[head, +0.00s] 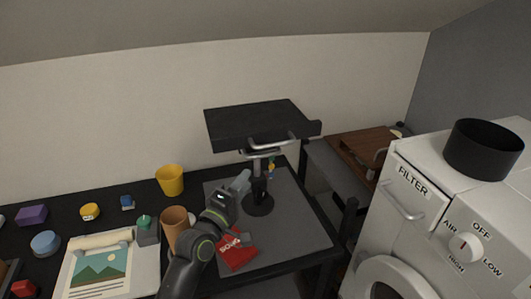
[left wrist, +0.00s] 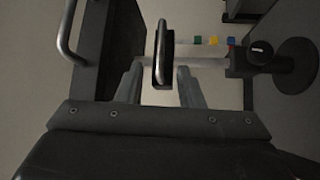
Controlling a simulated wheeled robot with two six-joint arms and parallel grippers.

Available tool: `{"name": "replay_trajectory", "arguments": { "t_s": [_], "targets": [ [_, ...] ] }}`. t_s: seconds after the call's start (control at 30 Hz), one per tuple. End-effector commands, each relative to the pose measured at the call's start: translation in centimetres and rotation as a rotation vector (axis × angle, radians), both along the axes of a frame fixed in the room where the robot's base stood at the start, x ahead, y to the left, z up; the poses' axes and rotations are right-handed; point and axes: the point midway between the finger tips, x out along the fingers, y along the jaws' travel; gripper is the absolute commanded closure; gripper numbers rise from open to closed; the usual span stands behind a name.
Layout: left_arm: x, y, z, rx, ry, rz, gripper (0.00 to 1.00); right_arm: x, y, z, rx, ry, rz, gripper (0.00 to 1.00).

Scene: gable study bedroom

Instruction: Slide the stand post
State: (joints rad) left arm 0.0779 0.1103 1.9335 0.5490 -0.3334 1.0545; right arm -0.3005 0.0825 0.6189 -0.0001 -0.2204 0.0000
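The stand has a black top (head: 260,122), an upright post and a round black base (head: 258,205) on the desk mat. In the left wrist view, turned sideways, the pale post (left wrist: 208,62) carries yellow, green and blue marks and enters a dark collar with a knob (left wrist: 260,50). The base (left wrist: 297,66) is at right. My left gripper (head: 242,180) is beside the stand, below its top. In the wrist view its two fingers are apart, with a grey loop handle (left wrist: 161,50) between them; contact is unclear. My right gripper is not in view.
A red packet (head: 237,250) lies on the grey mat (head: 295,235). An orange-brown cup (head: 176,222) and yellow cup (head: 170,180) stand left. A white machine (head: 405,195) bearing a black pot (head: 483,148) stands right. A second bar handle (left wrist: 66,30) sticks out from the stand's top.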

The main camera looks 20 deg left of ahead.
Motion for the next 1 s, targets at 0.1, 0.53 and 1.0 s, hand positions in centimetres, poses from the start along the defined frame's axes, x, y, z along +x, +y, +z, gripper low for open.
{"name": "replay_trajectory", "arguments": {
  "t_s": [0.1,0.53,1.0],
  "targets": [
    [2.4,-0.5,0.5,0.001,0.000,-0.001,0.66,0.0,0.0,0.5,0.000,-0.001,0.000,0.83],
    [9.7,-2.0,1.3,0.002,0.001,-0.001,0.66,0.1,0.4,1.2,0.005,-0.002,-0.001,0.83],
    [12.0,-2.4,1.5,0.003,0.002,0.001,0.66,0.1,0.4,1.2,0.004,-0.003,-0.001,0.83]
  ]
}}
